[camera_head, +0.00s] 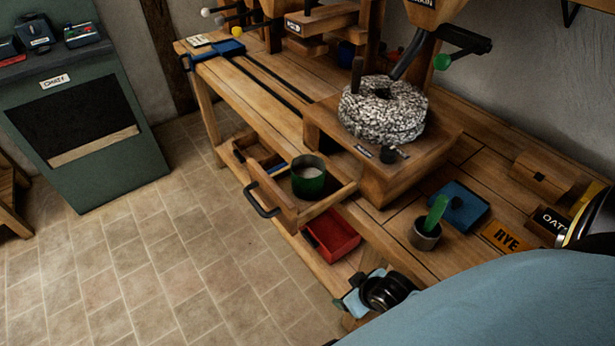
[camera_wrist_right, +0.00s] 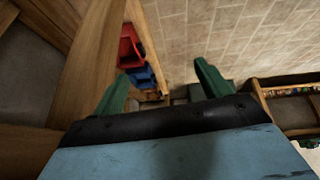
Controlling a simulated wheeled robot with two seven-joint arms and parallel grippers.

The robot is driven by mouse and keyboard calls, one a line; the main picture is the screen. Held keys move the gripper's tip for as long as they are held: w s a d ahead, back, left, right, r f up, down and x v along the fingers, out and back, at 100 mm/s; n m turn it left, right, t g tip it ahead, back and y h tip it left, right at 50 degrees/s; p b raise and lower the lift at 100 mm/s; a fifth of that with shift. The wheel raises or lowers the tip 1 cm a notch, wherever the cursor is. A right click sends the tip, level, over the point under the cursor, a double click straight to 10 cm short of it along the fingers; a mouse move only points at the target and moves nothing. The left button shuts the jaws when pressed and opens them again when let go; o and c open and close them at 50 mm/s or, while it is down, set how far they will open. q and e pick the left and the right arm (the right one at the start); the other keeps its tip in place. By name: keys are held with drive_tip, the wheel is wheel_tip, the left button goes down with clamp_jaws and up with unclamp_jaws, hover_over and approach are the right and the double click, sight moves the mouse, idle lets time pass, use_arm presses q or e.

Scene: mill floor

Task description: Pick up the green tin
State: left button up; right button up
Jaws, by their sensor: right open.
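The green tin (camera_head: 308,181) is an upright cylinder with pale stuff inside its open top. It stands in the pulled-out wooden drawer (camera_head: 273,198) under the bench, close behind the drawer front. My right gripper (camera_head: 368,293) is by the bench's front edge, to the right of and nearer than the tin, and apart from it. In the wrist view, my right gripper's green fingers (camera_wrist_right: 162,86) are spread with nothing between them. I cannot make out the tin in that view. My left gripper is not in view.
The drawer has a dark handle (camera_head: 262,199). A red bin (camera_head: 333,236) sits below the bench top; it also shows in the wrist view (camera_wrist_right: 129,47). A millstone (camera_head: 382,110) stands on a block above. A small cup (camera_head: 425,235) is at the right. Tiled floor lies clear at left.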

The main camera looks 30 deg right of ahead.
wheel_tip(320, 180, up, 16)
drive_tip(key=w+a+t, duration=0.1)
drive_tip(key=w+t, duration=0.1)
drive_tip(key=w, duration=0.1)
drive_tip(key=w+d+r+n+t+y, duration=0.1)
drive_tip(key=w+d+r+t+y, duration=0.3)
drive_tip(key=w+r, duration=0.4)
drive_tip(key=shift+t+h, duration=0.4)
drive_tip(key=shift+t, duration=0.3)
drive_tip(key=x, duration=0.4)
drive_tip(key=b+x, duration=0.1)
drive_tip(key=x, duration=0.7)
drive_tip(key=shift+w+d+r, duration=0.1)
drive_tip(key=shift+w+r, duration=0.1)
drive_tip(key=shift+r, duration=0.1)
drive_tip(key=shift+c, duration=0.3)
drive_tip(key=c, duration=0.7)
